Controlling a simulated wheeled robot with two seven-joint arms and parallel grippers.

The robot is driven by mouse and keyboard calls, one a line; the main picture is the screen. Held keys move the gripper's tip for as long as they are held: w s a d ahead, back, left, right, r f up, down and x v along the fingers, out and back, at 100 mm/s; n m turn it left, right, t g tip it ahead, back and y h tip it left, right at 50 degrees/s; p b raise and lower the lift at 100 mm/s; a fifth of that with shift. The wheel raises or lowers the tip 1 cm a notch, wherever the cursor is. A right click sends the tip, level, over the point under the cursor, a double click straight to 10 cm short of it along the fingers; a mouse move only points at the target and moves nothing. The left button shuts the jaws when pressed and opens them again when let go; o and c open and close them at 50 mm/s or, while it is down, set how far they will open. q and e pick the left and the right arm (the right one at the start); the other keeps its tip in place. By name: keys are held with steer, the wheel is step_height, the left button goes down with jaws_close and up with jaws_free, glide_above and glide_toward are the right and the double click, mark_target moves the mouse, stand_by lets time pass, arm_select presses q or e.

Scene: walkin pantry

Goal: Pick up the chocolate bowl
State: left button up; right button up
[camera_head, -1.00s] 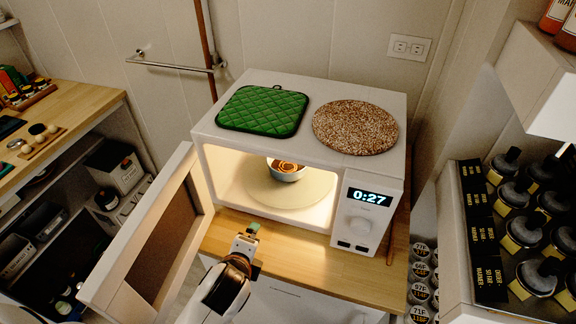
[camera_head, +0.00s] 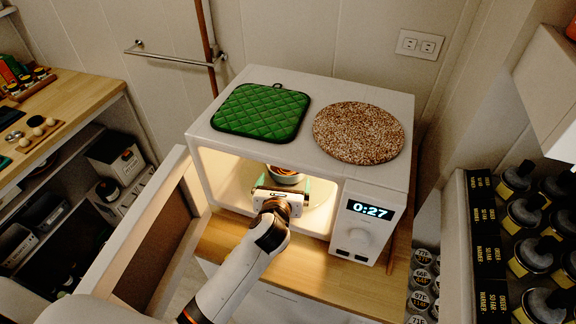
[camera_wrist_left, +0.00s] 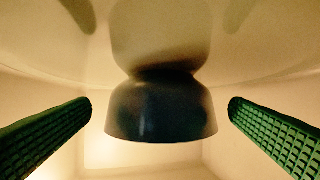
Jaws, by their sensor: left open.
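The chocolate bowl (camera_head: 286,177) stands inside the open, lit microwave (camera_head: 374,188). My left gripper (camera_head: 281,189) is at the microwave's mouth, right in front of the bowl, and partly hides it. In the left wrist view the bowl (camera_wrist_left: 161,108) is a dark, shiny shape in the middle, with its reflection against it. The green fingers of my left gripper (camera_wrist_left: 160,108) are spread wide, one on each side of the bowl with a gap to both. The bowl's contents are hidden in the wrist view. My right gripper is not in view.
The microwave door (camera_head: 150,235) hangs open on the left, beside my left arm. A green quilted pad (camera_head: 261,112) and a round speckled mat (camera_head: 358,132) lie on top of the microwave. A shelf of dark jars (camera_head: 530,220) stands at the right.

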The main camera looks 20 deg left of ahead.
arm_select(q)
steer(key=shift+w+f, duration=0.15)
steer(key=shift+w, duration=0.55)
steer(key=x, duration=0.2)
steer(key=p+x, duration=0.1)
steer(key=x, duration=0.1)
steer(key=shift+a+r, duration=0.15)
steer(key=shift+r, duration=0.1)
steer(key=shift+w+f, duration=0.2)
steer(key=shift+w, duration=0.15)
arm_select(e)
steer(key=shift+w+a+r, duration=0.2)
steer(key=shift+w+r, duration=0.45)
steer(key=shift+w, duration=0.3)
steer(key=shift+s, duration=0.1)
arm_select(q)
steer(key=shift+r, duration=0.1)
steer(key=c, duration=0.8)
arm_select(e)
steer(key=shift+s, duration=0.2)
arm_select(q)
steer(key=shift+c, duration=0.2)
